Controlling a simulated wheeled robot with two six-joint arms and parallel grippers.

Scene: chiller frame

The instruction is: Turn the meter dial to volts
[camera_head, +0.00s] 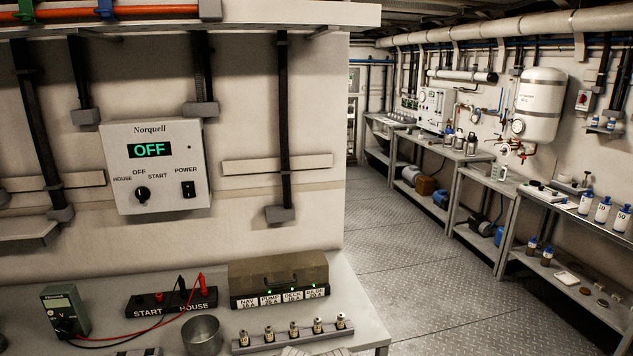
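A green multimeter (65,309) stands at the left end of the grey bench. Its dark dial (67,325) is on the lower front and is too small for me to read its setting. Red and black leads run from the meter to the right. The probes (191,291) stand upright at the black block labelled START and HOUSE (171,303). I cannot tell whether their tips touch its terminals. Neither of my grippers is in view.
A metal cup (202,335), a rack of small fuses (293,334) and a labelled breaker box (279,277) share the bench. A Norquell panel (155,167) reading OFF hangs on the wall. Open floor (410,260) lies right of the bench, with shelving beyond.

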